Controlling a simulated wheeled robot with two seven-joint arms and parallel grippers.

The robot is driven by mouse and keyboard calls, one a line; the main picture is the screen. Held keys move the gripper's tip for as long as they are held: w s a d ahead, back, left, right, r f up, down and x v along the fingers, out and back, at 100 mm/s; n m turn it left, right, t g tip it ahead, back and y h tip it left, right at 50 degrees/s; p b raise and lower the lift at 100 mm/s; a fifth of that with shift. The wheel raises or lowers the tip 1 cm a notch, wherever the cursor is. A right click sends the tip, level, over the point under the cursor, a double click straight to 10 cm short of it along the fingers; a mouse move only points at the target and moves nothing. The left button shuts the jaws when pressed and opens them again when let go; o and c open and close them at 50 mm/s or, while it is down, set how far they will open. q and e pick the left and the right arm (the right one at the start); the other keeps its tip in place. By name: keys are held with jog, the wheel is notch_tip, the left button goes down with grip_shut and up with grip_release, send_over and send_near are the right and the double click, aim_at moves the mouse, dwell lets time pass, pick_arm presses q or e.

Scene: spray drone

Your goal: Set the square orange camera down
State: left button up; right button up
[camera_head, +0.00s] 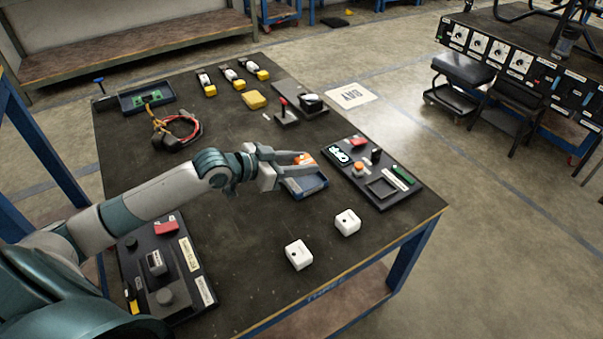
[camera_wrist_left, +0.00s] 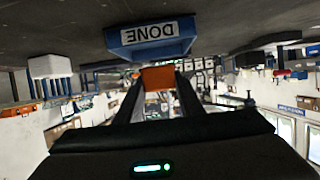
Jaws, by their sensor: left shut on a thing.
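The square orange camera (camera_head: 304,159) is between the fingertips of my left gripper (camera_head: 299,162), which is shut on it. In the left wrist view the orange camera (camera_wrist_left: 158,78) shows between the two dark fingers (camera_wrist_left: 157,85). A blue tray (camera_head: 308,191) lies on the table just below the fingertips in the head view. In the wrist view, which looks upside down, the blue tray (camera_wrist_left: 150,53) bears a DONE label. I cannot tell whether the camera touches the tray. My right gripper is not in view.
Two white blocks (camera_head: 299,255) (camera_head: 347,222) stand nearer the front edge. The middle of the table is clear.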

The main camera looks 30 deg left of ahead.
aim_at(301, 182)
pick_arm(q)
notch_tip(301, 182, down, 3)
jog(key=shift+f, duration=0.45)
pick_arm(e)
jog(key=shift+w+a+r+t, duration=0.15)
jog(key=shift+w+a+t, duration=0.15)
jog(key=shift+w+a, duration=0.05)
pick_arm(q)
jog(key=shift+f, duration=0.1)
jog(key=o, duration=0.9)
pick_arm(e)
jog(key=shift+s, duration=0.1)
pick_arm(q)
jog(key=shift+s+r, duration=0.1)
jog(key=shift+r, duration=0.1)
